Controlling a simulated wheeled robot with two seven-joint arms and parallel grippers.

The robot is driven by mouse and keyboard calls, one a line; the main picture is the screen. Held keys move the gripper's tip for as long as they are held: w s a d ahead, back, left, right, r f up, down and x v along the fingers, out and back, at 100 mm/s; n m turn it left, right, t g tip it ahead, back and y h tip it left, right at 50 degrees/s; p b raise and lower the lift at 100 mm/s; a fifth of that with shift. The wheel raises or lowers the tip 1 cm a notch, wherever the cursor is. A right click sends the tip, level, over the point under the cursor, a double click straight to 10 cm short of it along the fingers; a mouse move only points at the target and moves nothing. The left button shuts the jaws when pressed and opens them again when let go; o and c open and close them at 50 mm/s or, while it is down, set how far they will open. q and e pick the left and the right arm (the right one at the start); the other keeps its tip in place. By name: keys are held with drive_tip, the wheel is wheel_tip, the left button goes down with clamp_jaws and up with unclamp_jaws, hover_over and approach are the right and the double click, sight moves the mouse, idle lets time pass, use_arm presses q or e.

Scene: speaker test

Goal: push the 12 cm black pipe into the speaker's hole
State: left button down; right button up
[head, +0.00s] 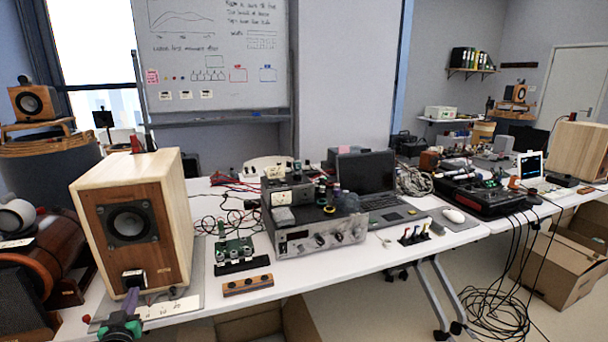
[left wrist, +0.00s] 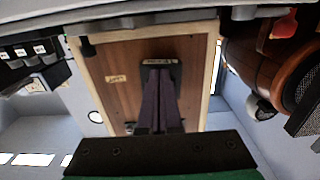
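The speaker (head: 165,235) is a pale wooden box with a brown front and a dark round driver. It stands at the left end of the table, and its brown front (left wrist: 195,75) also fills the middle of the left wrist view. My left gripper (head: 132,308) is low in front of it; its purple fingers lie close together. Their tips meet a dark piece (left wrist: 160,63) at the speaker's front, which appears to be the black pipe's outer end. The rest of the pipe and the hole are hidden. My right gripper is out of view.
A green board on a black stand (head: 234,250) and an orange-brown block (head: 247,285) are right of the speaker. A metal amplifier (head: 320,236) and a laptop (head: 368,180) stand farther right. A brown rounded body (head: 50,260) crowds the left side.

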use_arm(q)
drive_tip(key=shift+w+a+b, duration=0.2)
drive_tip(key=shift+w+b, duration=0.25)
drive_tip(key=shift+w, duration=0.05)
drive_tip(key=shift+s+d+r+p, duration=0.15)
drive_tip(key=shift+s+p, duration=0.25)
drive_tip(key=shift+p, duration=0.2)
drive_tip(key=p+v, duration=0.4)
drive_tip(key=v, duration=0.3)
drive_tip(key=shift+p, duration=0.4)
drive_tip(key=shift+f, duration=0.2)
